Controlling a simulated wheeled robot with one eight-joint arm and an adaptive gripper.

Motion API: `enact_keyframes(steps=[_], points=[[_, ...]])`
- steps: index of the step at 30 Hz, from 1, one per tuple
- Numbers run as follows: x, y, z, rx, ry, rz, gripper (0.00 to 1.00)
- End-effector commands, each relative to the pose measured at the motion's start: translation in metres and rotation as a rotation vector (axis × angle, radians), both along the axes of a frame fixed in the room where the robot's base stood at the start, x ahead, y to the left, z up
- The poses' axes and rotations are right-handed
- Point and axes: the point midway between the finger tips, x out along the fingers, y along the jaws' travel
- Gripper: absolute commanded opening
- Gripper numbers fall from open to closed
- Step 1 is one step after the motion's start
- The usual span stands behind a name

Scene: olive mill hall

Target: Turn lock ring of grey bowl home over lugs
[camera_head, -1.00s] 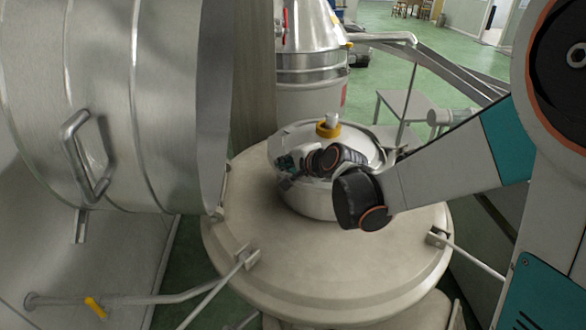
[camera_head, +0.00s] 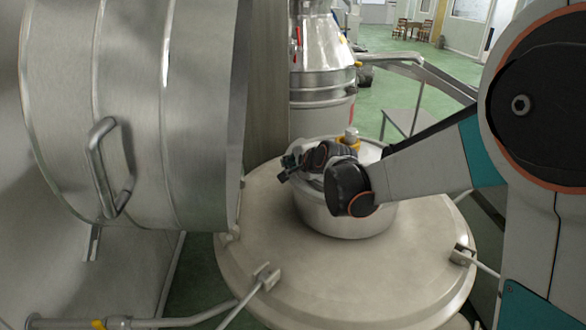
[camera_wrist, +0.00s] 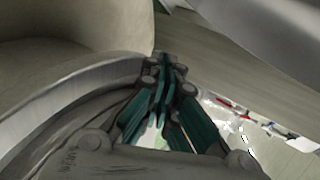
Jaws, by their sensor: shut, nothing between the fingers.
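The grey bowl (camera_head: 345,222) stands upright on a round cream cover (camera_head: 290,262) in the head view. A yellow ring (camera_head: 354,141) sits around a pale knob (camera_head: 350,131) at the bowl's top. I cannot tell whether this is the lock ring, and no lugs can be made out. My gripper (camera_head: 284,172) is over the bowl's left rim, and my arm hides much of the bowl's top. In the wrist view its teal fingers (camera_wrist: 164,68) are shut and empty, close beside a curved grey rim (camera_wrist: 60,112). I cannot tell whether they touch it.
A large steel drum (camera_head: 185,110) stands close on the left. A steel vessel (camera_head: 320,75) stands behind the bowl. Clamp rods (camera_head: 262,280) reach the cover's edge. The cover's front is clear.

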Motion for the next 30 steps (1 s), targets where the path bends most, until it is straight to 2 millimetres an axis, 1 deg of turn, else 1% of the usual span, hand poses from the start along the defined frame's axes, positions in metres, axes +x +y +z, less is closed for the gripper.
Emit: enact_keyframes(steps=[12, 18, 24, 30], points=[[0.037, 0.003, -0.001, 0.001, 0.001, 0.010, 0.00], [0.052, 0.003, -0.001, 0.001, 0.001, 0.010, 0.00], [0.063, 0.001, -0.001, -0.001, 0.001, 0.011, 0.00], [0.070, -0.001, 0.000, -0.001, -0.001, 0.010, 0.00]])
